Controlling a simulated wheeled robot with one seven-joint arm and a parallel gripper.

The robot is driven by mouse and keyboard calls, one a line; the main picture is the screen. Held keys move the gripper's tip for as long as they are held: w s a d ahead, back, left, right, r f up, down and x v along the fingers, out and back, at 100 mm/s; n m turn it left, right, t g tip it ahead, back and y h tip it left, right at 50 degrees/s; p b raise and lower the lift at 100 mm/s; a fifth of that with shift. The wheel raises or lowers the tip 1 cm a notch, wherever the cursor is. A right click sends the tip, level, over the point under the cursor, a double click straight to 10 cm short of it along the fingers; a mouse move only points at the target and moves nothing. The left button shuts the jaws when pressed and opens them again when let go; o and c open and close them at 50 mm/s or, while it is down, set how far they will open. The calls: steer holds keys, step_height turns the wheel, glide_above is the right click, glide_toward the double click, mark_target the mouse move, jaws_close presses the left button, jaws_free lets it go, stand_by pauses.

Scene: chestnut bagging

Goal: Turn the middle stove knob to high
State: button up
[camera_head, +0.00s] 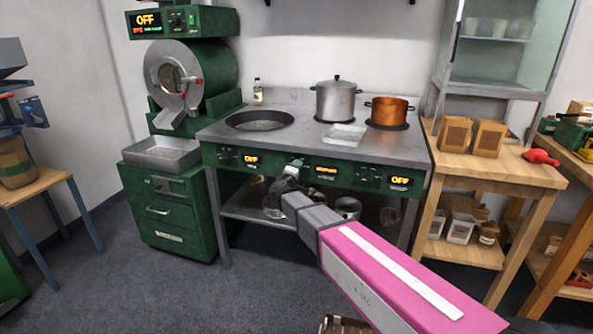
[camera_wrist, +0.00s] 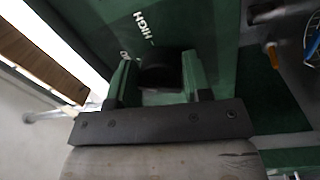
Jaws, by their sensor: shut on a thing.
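The green-fronted stove (camera_head: 215,156) stands in the middle of the head view. Its left display (camera_head: 250,159) and right display (camera_head: 400,180) read OFF. The middle display (camera_head: 326,170) is lit with a longer orange word, too small to read. My gripper (camera_head: 293,168) is at the middle of the panel and hides the middle knob there. In the wrist view, the dark round middle knob (camera_wrist: 160,72) sits between the two fingers of my gripper (camera_wrist: 158,84), which is shut on it. A HIGH label (camera_wrist: 145,28) shows on the panel beyond the knob.
On the stove top are a steel pot (camera_head: 336,102), a copper pot (camera_head: 388,111), a clear tray (camera_head: 344,134) and a sunken pan (camera_head: 260,120). A wooden table (camera_head: 500,170) stands close on the right, a green roaster (camera_head: 215,70) on the left. The floor in front is largely clear.

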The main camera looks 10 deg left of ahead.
steer(key=m, duration=0.7)
steer(key=shift+a+f+m+h, duration=0.15)
steer(key=shift+f+m+h, duration=0.05)
steer(key=shift+m+h, duration=0.1)
steer(key=m, duration=0.6)
steer(key=shift+a+r+g, duration=0.1)
steer(key=shift+a+g, duration=0.1)
steer(key=shift+g, duration=0.2)
steer(key=o, duration=0.9)
